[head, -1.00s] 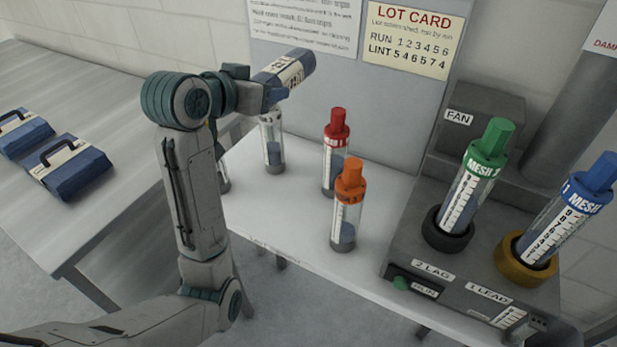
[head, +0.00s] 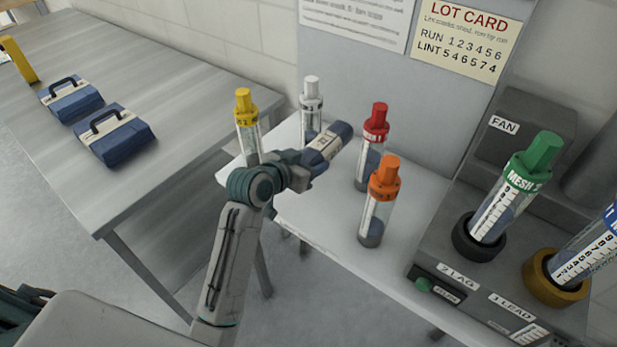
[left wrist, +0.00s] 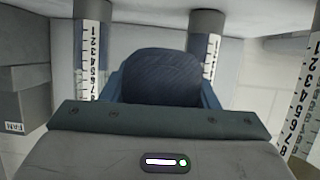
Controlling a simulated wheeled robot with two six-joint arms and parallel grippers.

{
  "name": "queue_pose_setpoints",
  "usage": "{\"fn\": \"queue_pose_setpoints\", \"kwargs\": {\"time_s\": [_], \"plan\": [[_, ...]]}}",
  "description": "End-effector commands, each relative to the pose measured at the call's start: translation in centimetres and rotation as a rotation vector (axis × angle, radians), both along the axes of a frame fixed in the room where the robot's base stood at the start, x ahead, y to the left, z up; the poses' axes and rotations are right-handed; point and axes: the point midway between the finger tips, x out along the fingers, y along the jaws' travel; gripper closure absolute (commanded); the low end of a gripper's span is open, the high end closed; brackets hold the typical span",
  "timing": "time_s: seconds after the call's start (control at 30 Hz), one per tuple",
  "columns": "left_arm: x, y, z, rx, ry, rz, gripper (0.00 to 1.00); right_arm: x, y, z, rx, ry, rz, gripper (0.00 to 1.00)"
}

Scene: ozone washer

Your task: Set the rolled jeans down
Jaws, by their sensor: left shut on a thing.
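My left gripper (head: 308,165) is shut on a dark blue rolled jeans bundle (head: 335,138) with a cream label band. The roll is tilted and held among the capped tubes, between the white-capped and red-capped ones in the picture. Two more blue rolls with cream bands and handles, a nearer one (head: 118,144) and a farther one (head: 70,104), lie on the left table. My right gripper is not in view.
Tubes with yellow (head: 245,105), white (head: 311,92), red (head: 376,120) and orange (head: 384,177) caps stand close around the roll. The fan machine (head: 440,262) holds green-capped and blue-capped tubes. The grey left table (head: 165,85) has bare room right of its rolls.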

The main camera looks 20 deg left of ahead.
Motion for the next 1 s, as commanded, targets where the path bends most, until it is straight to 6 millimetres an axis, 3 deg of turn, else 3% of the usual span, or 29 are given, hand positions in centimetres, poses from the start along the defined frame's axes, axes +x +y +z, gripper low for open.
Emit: {"fn": "queue_pose_setpoints", "kwargs": {"time_s": [0.5, 0.9, 0.93, 1.0], "plan": [[0.0, 0.0, -6.0, 0.000, -0.001, 0.000, 0.79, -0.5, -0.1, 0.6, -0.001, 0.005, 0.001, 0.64], [0.0, 0.0, -6.6, -0.001, -0.004, 0.001, 0.79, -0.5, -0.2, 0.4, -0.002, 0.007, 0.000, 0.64], [0.0, 0.0, -6.7, -0.002, -0.002, 0.000, 0.44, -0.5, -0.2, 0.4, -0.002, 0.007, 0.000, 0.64], [0.0, 0.0, -6.6, -0.002, -0.002, 0.000, 0.30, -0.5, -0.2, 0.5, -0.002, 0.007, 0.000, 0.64]]}}
